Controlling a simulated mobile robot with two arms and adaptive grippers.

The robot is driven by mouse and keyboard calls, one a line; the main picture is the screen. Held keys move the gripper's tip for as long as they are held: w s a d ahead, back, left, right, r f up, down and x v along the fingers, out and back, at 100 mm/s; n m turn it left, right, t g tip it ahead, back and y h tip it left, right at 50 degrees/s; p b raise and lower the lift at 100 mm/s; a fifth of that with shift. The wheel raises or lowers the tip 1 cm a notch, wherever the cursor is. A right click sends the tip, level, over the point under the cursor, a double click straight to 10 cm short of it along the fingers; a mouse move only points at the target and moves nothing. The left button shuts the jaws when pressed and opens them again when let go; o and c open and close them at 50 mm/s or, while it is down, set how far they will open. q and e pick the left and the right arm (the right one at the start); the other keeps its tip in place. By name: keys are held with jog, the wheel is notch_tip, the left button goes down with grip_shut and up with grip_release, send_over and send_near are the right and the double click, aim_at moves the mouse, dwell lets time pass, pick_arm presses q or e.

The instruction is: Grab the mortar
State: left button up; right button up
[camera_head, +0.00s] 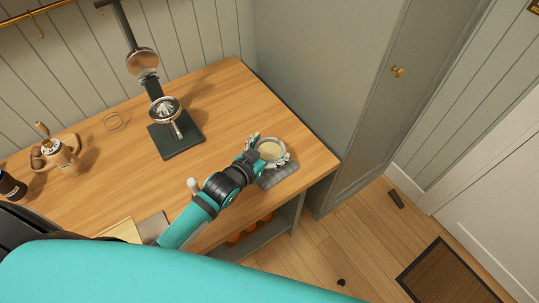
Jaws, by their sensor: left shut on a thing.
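The mortar (271,149) is a small round bowl with a pale inside, near the right end of the wooden counter. My left gripper (268,152) is shut on the mortar, with its fingers around the bowl's sides. The mortar is over or on a grey slab (278,174); I cannot tell whether it touches it. My wrist hides part of the bowl's left side. My right gripper is not in view.
A dark juicer press (165,110) stands on the counter (100,190) behind and left. A wooden stand with cups (55,152) and a dark cup (10,186) are farther left. A tall grey cabinet (325,70) borders the counter's right end.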

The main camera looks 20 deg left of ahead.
pick_arm(q)
jog(key=shift+c, duration=1)
jog(key=shift+r, duration=0.1)
jog(key=shift+r, duration=0.1)
